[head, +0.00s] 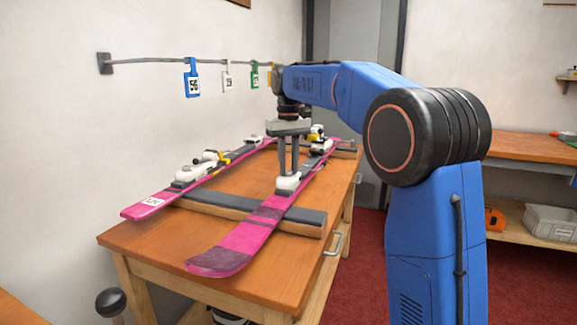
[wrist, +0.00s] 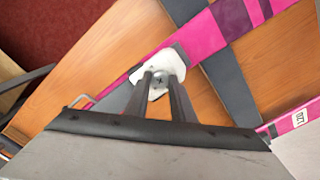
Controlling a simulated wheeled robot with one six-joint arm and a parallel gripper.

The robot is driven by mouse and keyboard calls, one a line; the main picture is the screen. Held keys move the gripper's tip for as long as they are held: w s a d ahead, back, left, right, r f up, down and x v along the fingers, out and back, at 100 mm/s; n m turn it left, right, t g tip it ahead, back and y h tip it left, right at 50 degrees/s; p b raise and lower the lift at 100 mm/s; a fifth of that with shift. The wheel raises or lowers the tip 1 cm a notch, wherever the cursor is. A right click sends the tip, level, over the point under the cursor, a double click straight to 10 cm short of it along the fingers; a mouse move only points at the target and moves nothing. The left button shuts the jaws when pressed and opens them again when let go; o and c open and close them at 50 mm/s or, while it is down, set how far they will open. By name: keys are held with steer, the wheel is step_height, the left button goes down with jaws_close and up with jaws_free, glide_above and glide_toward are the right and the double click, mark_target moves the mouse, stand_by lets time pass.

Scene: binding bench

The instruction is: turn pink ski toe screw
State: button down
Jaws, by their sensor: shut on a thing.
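Two pink skis lie side by side on the bench. The right ski (head: 237,243) carries a white toe piece (head: 288,184), which also shows in the wrist view (wrist: 172,60). My gripper (head: 288,170) points straight down on this toe piece. In the wrist view its two dark fingers (wrist: 160,84) are shut on a grey cross-slot screw (wrist: 158,78) in the toe piece. The left ski (head: 150,205) lies nearer the wall with its own toe piece (head: 190,174) and a numbered tag. The screw is too small to make out in the head view.
The skis rest across dark padded bars (head: 300,220) on the wooden bench (head: 200,265). A wall rail (head: 150,61) holds several coloured tags, including a blue one (head: 192,78). A grey bin (head: 550,222) stands on a shelf at the right.

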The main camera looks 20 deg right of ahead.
mark_target(289, 170)
steer(key=n, duration=1.1)
stand_by(0.3)
steer(key=shift+n, duration=0.4)
steer(key=c, duration=1.5)
jaws_free()
step_height(289, 170, up, 17)
steer(key=shift+r, duration=0.2)
